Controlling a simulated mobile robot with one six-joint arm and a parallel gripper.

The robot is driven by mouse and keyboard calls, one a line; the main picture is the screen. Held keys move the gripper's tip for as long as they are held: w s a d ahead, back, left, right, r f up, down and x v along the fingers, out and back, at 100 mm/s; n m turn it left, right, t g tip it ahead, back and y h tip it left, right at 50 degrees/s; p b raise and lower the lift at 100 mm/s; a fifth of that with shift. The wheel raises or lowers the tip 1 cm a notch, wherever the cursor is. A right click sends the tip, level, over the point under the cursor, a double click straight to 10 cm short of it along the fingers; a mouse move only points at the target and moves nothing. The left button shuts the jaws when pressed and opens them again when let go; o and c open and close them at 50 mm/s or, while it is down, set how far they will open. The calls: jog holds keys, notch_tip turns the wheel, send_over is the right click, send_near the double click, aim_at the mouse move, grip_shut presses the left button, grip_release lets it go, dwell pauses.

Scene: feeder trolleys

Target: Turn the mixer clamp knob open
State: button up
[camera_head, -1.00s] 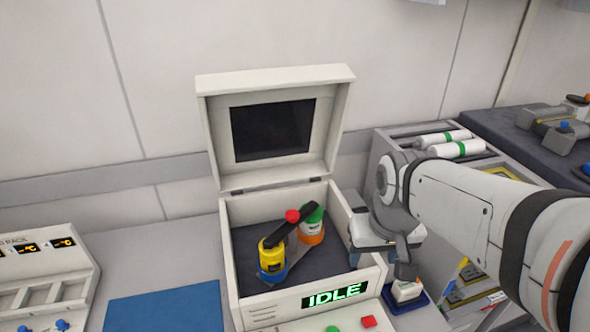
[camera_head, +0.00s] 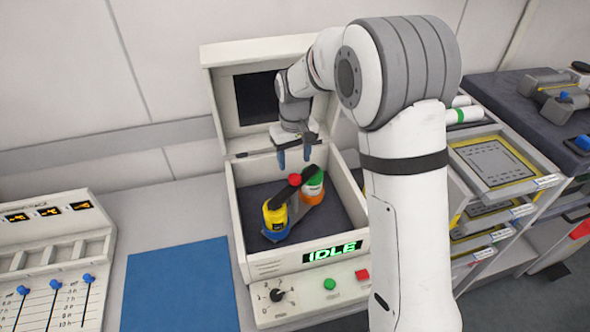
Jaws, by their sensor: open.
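The mixer (camera_head: 243,215) is a white box with its lid raised and a lit "IDLE" display on its front. Inside, a dark clamp bar (camera_head: 287,191) lies across a yellow and blue container (camera_head: 275,216) and an orange container with a green top (camera_head: 313,188). The red clamp knob (camera_head: 295,180) sits on top of the bar. My gripper (camera_head: 295,157) is open and empty, with its blue fingertips pointing down. In the picture it is just above the knob, toward the raised lid; no contact shows. My arm covers part of the lid and the box's right side.
A blue mat (camera_head: 178,285) lies left of the mixer. A sliders panel (camera_head: 52,265) stands further left. The mixer front carries a black dial (camera_head: 277,295), a green button (camera_head: 330,284) and a red button (camera_head: 362,274). Drawers with trays (camera_head: 495,163) stand at right.

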aim_at(295, 177)
notch_tip(295, 177, down, 6)
jog(key=shift+f+p, duration=0.1)
jog(key=shift+p, duration=0.45)
jog(key=shift+c, duration=0.4)
grip_shut()
